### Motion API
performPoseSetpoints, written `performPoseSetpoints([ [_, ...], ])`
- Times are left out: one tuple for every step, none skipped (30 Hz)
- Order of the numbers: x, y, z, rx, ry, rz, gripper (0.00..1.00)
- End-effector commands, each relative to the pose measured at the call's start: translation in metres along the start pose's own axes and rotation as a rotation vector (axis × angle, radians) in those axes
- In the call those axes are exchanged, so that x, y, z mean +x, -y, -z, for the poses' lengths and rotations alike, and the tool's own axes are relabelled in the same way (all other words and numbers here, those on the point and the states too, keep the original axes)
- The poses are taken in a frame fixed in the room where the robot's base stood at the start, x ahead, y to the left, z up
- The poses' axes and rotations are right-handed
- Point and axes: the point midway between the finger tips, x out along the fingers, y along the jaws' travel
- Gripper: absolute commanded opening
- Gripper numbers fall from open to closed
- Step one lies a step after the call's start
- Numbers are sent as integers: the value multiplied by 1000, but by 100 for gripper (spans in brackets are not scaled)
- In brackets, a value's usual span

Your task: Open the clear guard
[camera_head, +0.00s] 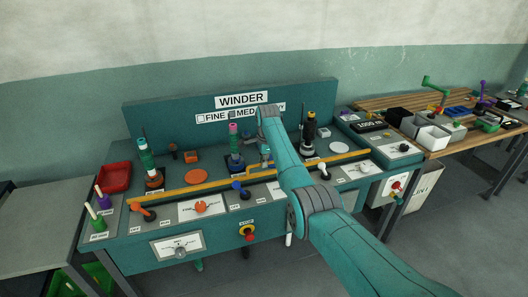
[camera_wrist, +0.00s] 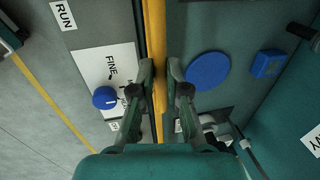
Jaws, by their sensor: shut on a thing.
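A yellow bar (camera_head: 180,190) runs along the front of the winder's deck in the head view and looks like the edge of the clear guard. The clear panel itself is hard to make out. In the wrist view the yellow bar (camera_wrist: 154,40) runs up the middle of the picture. My gripper (camera_wrist: 161,70) has one finger on each side of the bar and is shut on it. In the head view my gripper is mostly hidden behind my arm, near the middle of the deck.
Threaded spindles stand behind the bar: green left (camera_head: 147,160), pink and blue middle (camera_head: 234,145), black and yellow right (camera_head: 309,128). A blue knob (camera_wrist: 104,97) and a blue disc (camera_wrist: 208,70) flank my gripper. A red stop button (camera_head: 247,231) is on the front. Right, a cluttered bench (camera_head: 385,98).

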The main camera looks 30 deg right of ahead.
Motion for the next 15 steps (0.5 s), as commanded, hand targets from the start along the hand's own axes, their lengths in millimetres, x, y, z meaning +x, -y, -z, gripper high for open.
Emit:
performPoseSetpoints([
  [5, -2, -1, 0, 1, -5, 0],
  [6, -2, -1, 0, 1, -4, 0],
  [8, -2, -1, 0, 1, -3, 0],
  [8, -2, -1, 0, 1, -3, 0],
  [9, -2, -1, 0, 1, -3, 0],
  [9, -2, -1, 0, 1, -2, 0],
  [9, -2, -1, 0, 1, -2, 0],
  [9, -2, -1, 0, 1, -2, 0],
  [9, -2, -1, 0, 1, -2, 0],
  [9, -2, -1, 0, 1, -2, 0],
  [9, -2, -1, 0, 1, -2, 0],
  [9, -2, -1, 0, 1, -2, 0],
  [9, -2, -1, 0, 1, -2, 0],
  [9, -2, -1, 0, 1, -3, 0],
  [9, -2, -1, 0, 1, -3, 22],
])
